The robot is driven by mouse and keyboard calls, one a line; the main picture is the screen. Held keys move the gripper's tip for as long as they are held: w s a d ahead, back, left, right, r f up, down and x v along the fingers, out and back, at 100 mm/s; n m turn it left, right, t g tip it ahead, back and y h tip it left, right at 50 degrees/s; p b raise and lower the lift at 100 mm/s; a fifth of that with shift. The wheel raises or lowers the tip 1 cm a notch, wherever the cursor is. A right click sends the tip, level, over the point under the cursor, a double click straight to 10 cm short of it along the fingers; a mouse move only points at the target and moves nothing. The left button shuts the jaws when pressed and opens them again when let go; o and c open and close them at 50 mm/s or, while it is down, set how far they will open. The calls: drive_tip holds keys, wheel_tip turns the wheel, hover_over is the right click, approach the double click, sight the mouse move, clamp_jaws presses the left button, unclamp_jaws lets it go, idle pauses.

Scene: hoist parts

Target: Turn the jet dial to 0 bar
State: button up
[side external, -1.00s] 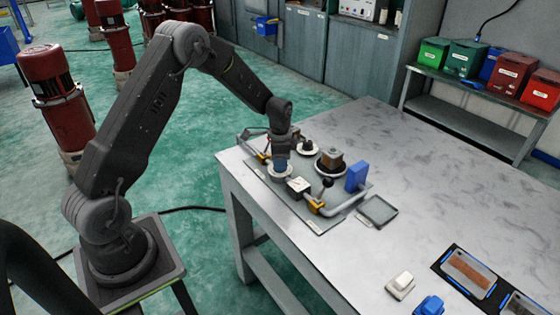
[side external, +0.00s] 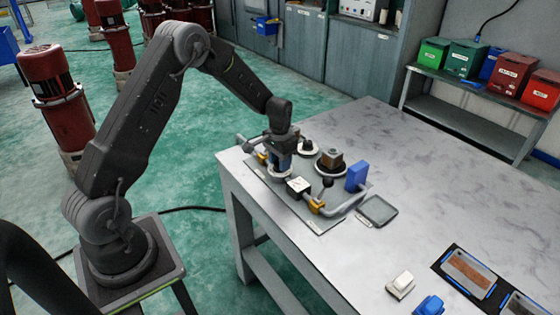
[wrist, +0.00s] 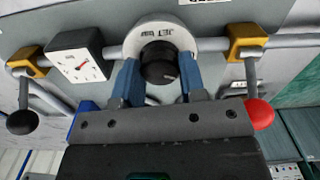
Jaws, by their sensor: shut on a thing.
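The jet dial (wrist: 158,72) is a dark round knob with a pale pointer mark, set in a white ring labelled JET (wrist: 172,30). In the wrist view my gripper (wrist: 158,80) has its blue fingers on both sides of the knob, shut on it. The pointer mark aims toward the right of the wrist view; the scale numbers are too small or hidden to read. In the side view my gripper (side external: 281,168) is down over the panel (side external: 318,222), and its fingers hide the knob. A white square gauge with a red needle (wrist: 80,58) sits left of the dial.
Yellow valves (wrist: 28,62) and (wrist: 246,42) flank the dial on a grey pipe, with a black-knobbed lever (wrist: 22,121) and a red-knobbed lever (wrist: 258,113). A blue box (side external: 356,177) and a grey tray (side external: 377,210) are to the right.

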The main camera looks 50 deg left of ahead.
drive_tip(key=shift+n, duration=2.2)
drive_tip(key=o, duration=0.9)
wheel_tip(320, 180, up, 14)
drive_tip(key=shift+f, duration=0.1)
